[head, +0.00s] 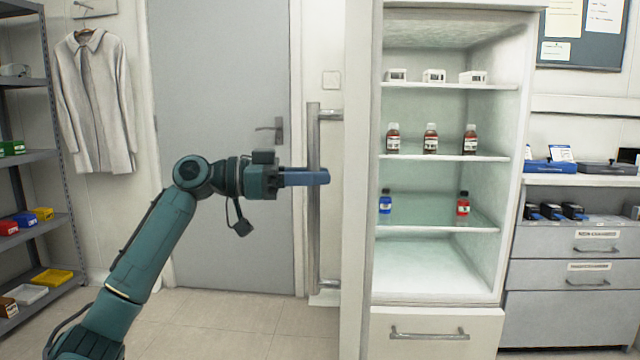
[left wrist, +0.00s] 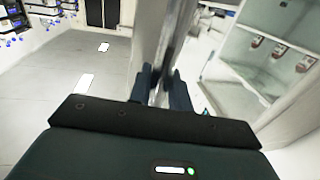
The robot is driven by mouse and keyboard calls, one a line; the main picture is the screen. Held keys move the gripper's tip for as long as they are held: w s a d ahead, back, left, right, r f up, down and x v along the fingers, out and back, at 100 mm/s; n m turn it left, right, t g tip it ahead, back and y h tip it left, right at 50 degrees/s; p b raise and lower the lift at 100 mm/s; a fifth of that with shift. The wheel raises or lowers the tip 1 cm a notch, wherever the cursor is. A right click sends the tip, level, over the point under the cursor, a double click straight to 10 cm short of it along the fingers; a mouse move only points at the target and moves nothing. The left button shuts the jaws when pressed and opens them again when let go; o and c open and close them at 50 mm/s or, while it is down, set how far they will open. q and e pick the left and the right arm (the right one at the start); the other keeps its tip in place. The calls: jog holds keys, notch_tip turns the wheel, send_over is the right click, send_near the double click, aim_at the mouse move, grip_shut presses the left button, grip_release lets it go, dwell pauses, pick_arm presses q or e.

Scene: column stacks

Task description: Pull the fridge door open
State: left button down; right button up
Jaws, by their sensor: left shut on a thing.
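The white fridge (head: 440,319) stands right of centre in the head view, its lit shelves in plain sight. The fridge door (head: 356,200) stands open and is seen almost edge-on at the left of the interior. Its long vertical metal handle (head: 313,235) faces left. My left gripper (head: 318,177) is at the handle's upper half, shut on the bar. In the left wrist view the two fingers (left wrist: 164,88) lie on either side of the handle bar (left wrist: 164,62). The fingertips' exact contact is partly hidden. My right gripper is not in view.
Small bottles (head: 430,139) and white boxes (head: 434,76) stand on the fridge shelves. A shelf rack (head: 28,160) with coloured bins is at the far left. A drawer cabinet (head: 580,310) stands right of the fridge. The floor (head: 240,320) before the grey room door (head: 220,120) is clear.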

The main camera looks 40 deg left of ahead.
pick_arm(q)
jog(key=shift+a, duration=0.35)
jog(key=c, duration=1.3)
grip_release()
jog(key=shift+c, duration=0.2)
jog(key=v, duration=1.3)
jog(key=shift+b, duration=0.45)
jog(key=shift+s, duration=0.15)
